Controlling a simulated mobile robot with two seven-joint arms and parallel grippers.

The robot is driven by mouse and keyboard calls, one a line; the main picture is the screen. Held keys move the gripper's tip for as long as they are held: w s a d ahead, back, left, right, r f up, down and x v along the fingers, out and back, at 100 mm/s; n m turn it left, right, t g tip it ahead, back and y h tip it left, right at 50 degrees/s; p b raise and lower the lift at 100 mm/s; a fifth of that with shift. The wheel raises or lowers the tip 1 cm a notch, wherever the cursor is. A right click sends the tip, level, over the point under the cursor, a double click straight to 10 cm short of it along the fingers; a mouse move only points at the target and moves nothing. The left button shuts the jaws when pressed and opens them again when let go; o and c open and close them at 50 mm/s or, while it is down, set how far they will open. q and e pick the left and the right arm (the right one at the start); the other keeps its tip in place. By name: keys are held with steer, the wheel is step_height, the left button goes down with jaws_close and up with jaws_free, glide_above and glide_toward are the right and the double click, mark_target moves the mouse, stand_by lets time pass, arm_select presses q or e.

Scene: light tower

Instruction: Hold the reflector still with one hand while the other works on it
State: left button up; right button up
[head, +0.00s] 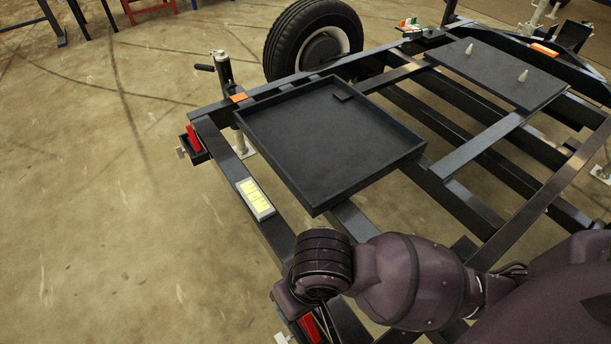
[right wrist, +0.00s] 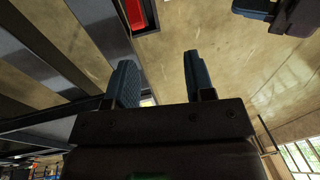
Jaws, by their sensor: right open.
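A red reflector (head: 311,327) in a dark housing sits at the near corner of the trailer frame, partly hidden by my right arm. A red reflector (right wrist: 137,14) also shows at the top of the right wrist view, ahead of the fingers. My right gripper (right wrist: 158,80) is open and empty, its two blue-padded fingers apart and short of the reflector. Its fingers are hidden in the head view. Part of another gripper, apparently my left (right wrist: 252,9), shows at the top right of the wrist view, apart from the reflector; its jaw opening is unclear.
The black trailer frame (head: 262,230) carries a shallow tray (head: 340,140) and a yellow-faced box (head: 256,198). Another red light (head: 193,140) sits at its far left corner, near a jack (head: 224,78). A wheel (head: 312,42) stands behind. The floor at left is clear.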

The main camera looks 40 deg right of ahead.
mark_target(306, 320)
steer(key=shift+g+h, duration=0.6)
steer(key=shift+h, duration=0.3)
steer(key=f, duration=0.3)
steer(key=d+f, duration=0.1)
steer(key=f, duration=0.5)
steer(key=shift+d+f, duration=0.15)
steer(key=shift+f, duration=0.1)
jaws_close()
stand_by(0.5)
